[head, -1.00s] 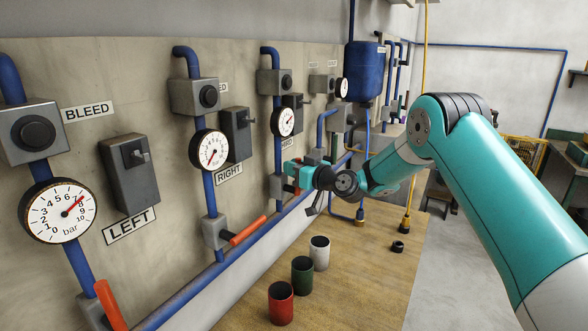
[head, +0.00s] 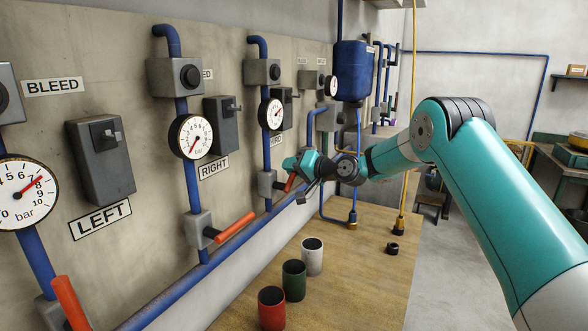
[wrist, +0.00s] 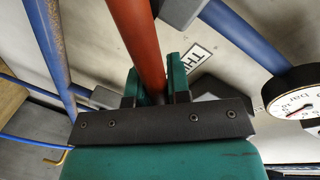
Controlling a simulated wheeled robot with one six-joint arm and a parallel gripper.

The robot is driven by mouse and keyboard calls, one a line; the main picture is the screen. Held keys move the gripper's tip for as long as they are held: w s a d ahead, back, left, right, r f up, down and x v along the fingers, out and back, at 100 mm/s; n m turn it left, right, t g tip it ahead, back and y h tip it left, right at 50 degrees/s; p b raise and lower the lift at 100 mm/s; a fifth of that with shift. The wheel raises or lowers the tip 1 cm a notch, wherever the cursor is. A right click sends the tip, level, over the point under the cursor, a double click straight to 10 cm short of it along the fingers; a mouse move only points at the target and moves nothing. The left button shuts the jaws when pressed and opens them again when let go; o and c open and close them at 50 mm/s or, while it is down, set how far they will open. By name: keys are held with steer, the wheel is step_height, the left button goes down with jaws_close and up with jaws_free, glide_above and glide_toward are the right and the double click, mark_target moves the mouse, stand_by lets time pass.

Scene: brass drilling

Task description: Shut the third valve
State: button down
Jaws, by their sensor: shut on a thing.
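The third valve (head: 266,183) is a grey block low on the third blue pipe, with a red lever (head: 290,182). My gripper (head: 297,172) is at this lever, to the right of the block. In the wrist view the lever (wrist: 136,35) runs down between the teal fingers of my gripper (wrist: 158,88), which are shut on it. The lever's end is hidden behind the gripper. The third gauge (head: 271,113) is above the valve; its exact reading is too small to tell.
The second valve (head: 198,231) has its red lever (head: 235,228) sticking out from the wall. The first valve's red lever (head: 70,303) is at lower left. A red cup (head: 271,309), a green cup (head: 293,281) and a white cup (head: 312,257) stand on the wooden bench (head: 350,280).

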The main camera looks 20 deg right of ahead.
steer(key=m, duration=0.1)
steer(key=f+m, duration=0.1)
steer(key=w+f+m+g, duration=0.1)
steer(key=shift+d+f+m+y+b, duration=0.15)
steer(key=shift+d+m+y+b, duration=0.15)
steer(key=shift+d+m+b, duration=0.1)
steer(key=shift+f+m+g+y, duration=0.3)
steer(key=shift+f+m, duration=0.6)
steer(key=shift+m, duration=0.4)
steer(key=c, duration=1.1)
jaws_free()
steer(key=shift+f, duration=0.15)
steer(key=b, duration=0.7)
glide_toward(293, 179)
steer(key=d, duration=0.4)
steer(key=d+f, duration=0.1)
steer(key=d, duration=0.2)
